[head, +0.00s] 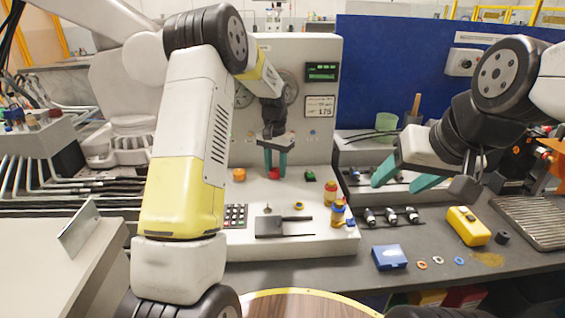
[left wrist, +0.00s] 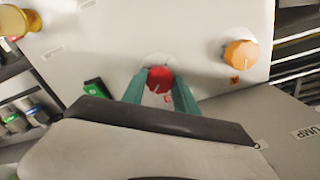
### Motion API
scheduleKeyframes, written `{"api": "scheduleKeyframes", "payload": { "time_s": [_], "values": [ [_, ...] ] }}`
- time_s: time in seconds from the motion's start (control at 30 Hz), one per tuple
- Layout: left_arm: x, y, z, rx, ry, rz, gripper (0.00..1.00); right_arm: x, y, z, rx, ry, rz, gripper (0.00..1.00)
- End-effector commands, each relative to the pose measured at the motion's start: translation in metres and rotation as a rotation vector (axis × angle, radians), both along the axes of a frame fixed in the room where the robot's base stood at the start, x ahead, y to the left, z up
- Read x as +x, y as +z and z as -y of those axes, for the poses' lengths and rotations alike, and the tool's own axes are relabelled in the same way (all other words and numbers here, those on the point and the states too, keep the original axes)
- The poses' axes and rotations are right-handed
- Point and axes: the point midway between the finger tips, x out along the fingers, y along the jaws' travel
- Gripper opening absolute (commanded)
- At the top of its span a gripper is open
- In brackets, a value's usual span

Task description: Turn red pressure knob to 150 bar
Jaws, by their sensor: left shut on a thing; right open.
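The red pressure knob (head: 274,173) sits on the sloped front of the light grey test panel (head: 318,150). In the left wrist view the red knob (left wrist: 160,78) lies between the two green fingertips. My left gripper (head: 275,168) is shut on the red knob from above. A green digital display (head: 322,72) shows on the panel, its digits too small to read. Below it a white label (head: 320,106) appears to read 175. My right gripper (head: 400,178) is open and empty, right of the panel above the small bottles and fittings.
An orange knob (head: 239,175) is left of the red one, and a green switch (head: 310,176) is right of it. A blue box (head: 389,257) and a yellow case (head: 468,226) lie on the bench.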

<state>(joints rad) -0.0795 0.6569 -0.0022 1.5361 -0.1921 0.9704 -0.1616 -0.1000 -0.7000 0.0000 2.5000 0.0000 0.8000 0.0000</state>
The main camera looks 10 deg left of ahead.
Motion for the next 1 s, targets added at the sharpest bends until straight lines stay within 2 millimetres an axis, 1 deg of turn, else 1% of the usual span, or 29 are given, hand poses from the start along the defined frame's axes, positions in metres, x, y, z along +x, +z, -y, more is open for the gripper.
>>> {"api": "scheduleKeyframes", "payload": {
  "time_s": [0.33, 0.37, 0.4, 0.47, 0.8, 0.87, 1.0],
  "values": [
    [0.001, 0.001, 0.000, 0.000, -0.002, 0.004, 0.00, 0.000, 0.000, 0.000, 0.000, 0.000, 0.000, 0.57],
    [0.001, 0.001, 0.000, 0.000, -0.002, 0.004, 0.39, 0.000, 0.000, 0.000, 0.000, 0.000, 0.000, 0.57],
    [0.001, 0.001, 0.000, 0.000, -0.002, 0.003, 0.47, 0.000, 0.000, 0.000, 0.000, 0.000, 0.000, 0.57],
    [0.001, 0.001, 0.000, 0.000, -0.002, 0.003, 0.57, 0.000, 0.000, 0.000, 0.000, 0.000, 0.000, 0.57],
    [0.001, 0.003, 0.000, 0.000, -0.001, 0.002, 0.57, 0.000, 0.000, 0.000, 0.000, 0.000, 0.000, 0.57],
    [0.001, 0.008, 0.000, 0.000, -0.001, 0.003, 0.57, 0.000, 0.000, 0.000, 0.000, 0.000, 0.000, 0.57],
    [0.001, 0.030, 0.000, -0.001, -0.001, 0.005, 0.57, 0.000, 0.000, 0.000, 0.000, 0.000, 0.000, 0.57]
  ]
}}
